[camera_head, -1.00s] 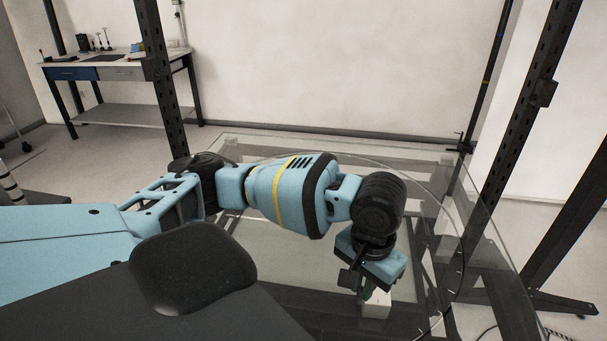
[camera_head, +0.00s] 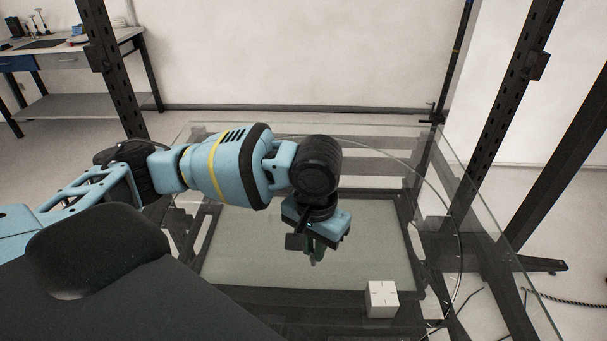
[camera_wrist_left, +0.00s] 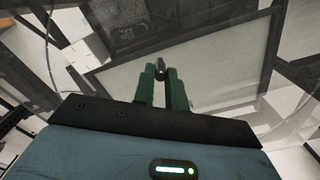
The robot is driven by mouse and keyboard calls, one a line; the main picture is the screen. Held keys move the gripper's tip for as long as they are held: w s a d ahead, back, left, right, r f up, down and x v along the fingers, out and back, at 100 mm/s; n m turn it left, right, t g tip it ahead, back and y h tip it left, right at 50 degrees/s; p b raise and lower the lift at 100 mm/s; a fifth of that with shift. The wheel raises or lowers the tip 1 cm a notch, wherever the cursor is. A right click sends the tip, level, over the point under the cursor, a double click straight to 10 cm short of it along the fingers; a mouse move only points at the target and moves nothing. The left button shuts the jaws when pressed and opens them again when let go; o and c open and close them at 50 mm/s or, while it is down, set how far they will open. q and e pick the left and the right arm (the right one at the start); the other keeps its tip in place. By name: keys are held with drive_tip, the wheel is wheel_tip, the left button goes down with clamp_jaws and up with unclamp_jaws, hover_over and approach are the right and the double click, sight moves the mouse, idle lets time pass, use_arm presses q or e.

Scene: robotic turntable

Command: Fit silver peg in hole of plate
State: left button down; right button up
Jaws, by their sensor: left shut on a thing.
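My left gripper (camera_head: 315,258) hangs over the glass turntable (camera_head: 235,309), pointing down. In the left wrist view its green fingers (camera_wrist_left: 164,88) are shut on a small dark, metallic peg (camera_wrist_left: 160,70), whose end sticks out past the fingertips. The peg cannot be made out clearly in the head view. A white block (camera_head: 382,299) with dark marks on its top sits to the lower right of the gripper, apart from it. I cannot make out a hole in it. My right gripper is not in view.
Dark metal posts (camera_head: 514,100) stand around the glass top. A dark frame (camera_head: 407,235) shows beneath it. A workbench with tools (camera_head: 70,52) stands at the back left. Cables (camera_head: 480,290) run at the right.

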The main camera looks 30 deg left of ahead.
use_arm(q)
drive_tip(key=w+a+f+m, duration=0.1)
drive_tip(key=w+a+m, duration=0.5)
drive_tip(key=w, duration=0.3)
drive_tip(key=w+a+f+m+b, duration=0.1)
drive_tip(key=w+a+m, duration=0.6)
drive_tip(key=w+m, duration=0.1)
drive_tip(key=shift+w+a+m, duration=0.2)
drive_tip(key=shift+w+m, duration=0.1)
drive_tip(key=shift+w, duration=0.6)
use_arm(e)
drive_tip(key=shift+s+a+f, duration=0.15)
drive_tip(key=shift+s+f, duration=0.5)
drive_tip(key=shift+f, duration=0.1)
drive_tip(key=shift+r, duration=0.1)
use_arm(q)
drive_tip(key=shift+f+b, duration=0.4)
drive_tip(key=shift+f, duration=2.65)
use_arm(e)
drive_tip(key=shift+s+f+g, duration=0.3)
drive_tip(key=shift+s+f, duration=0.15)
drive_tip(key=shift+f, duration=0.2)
